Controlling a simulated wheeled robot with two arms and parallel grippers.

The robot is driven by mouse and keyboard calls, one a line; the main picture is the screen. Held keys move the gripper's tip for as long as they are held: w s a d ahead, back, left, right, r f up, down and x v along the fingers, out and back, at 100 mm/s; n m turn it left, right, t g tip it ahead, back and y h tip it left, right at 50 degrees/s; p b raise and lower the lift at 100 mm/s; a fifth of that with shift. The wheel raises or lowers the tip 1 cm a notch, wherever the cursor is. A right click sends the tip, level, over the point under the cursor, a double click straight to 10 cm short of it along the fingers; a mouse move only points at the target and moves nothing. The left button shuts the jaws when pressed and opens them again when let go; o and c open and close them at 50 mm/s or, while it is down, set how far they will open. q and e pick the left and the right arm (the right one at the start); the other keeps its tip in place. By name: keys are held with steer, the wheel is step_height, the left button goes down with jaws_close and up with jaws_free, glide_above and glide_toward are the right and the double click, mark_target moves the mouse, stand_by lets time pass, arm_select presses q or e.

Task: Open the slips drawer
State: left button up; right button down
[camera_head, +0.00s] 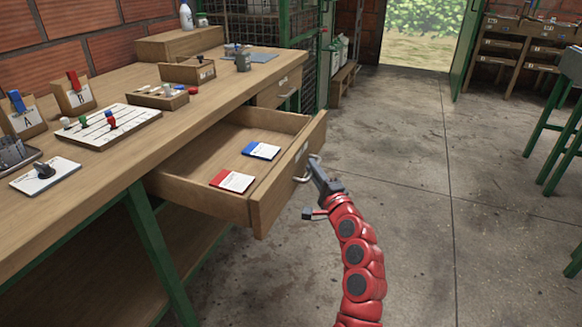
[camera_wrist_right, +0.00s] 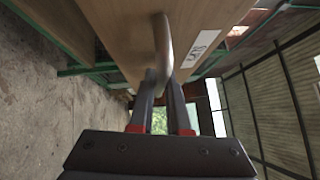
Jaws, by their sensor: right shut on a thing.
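The slips drawer (camera_head: 232,200) is pulled well out from under the wooden workbench, in the middle of the head view. A slip pad with a red band (camera_head: 232,181) and one with a blue band (camera_head: 261,150) lie inside it, apart from each other. My right gripper (camera_head: 316,166) is at the drawer's front, shut on the metal handle (camera_head: 305,174). In the right wrist view the handle (camera_wrist_right: 162,45) runs between the fingers of the gripper (camera_wrist_right: 160,88), and a white label (camera_wrist_right: 204,48) shows on the drawer front. My left gripper is not in view.
The workbench (camera_head: 180,125) carries a marked board with pegs (camera_head: 108,126), block holders and small trays. A second drawer (camera_head: 277,92), farther along the bench, looks closed. Concrete floor (camera_head: 420,190) lies open to the right, with green-legged stools (camera_head: 560,115) at the far right.

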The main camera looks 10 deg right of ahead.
steer(key=shift+s+d, duration=0.6)
steer(key=shift+d, duration=0.3)
steer(key=shift+s+d, duration=0.6)
steer(key=shift+d, duration=0.25)
steer(key=shift+r, duration=0.1)
steer(key=c, duration=0.9)
jaws_free()
steer(key=s+d, duration=0.1)
steer(key=s, duration=0.4)
steer(key=s+f+p, duration=0.1)
steer(key=s, duration=0.5)
steer(key=s+d+f+p, duration=0.1)
steer(key=s, duration=0.5)
steer(key=shift+d+f, duration=0.2)
steer(key=shift+d, duration=0.1)
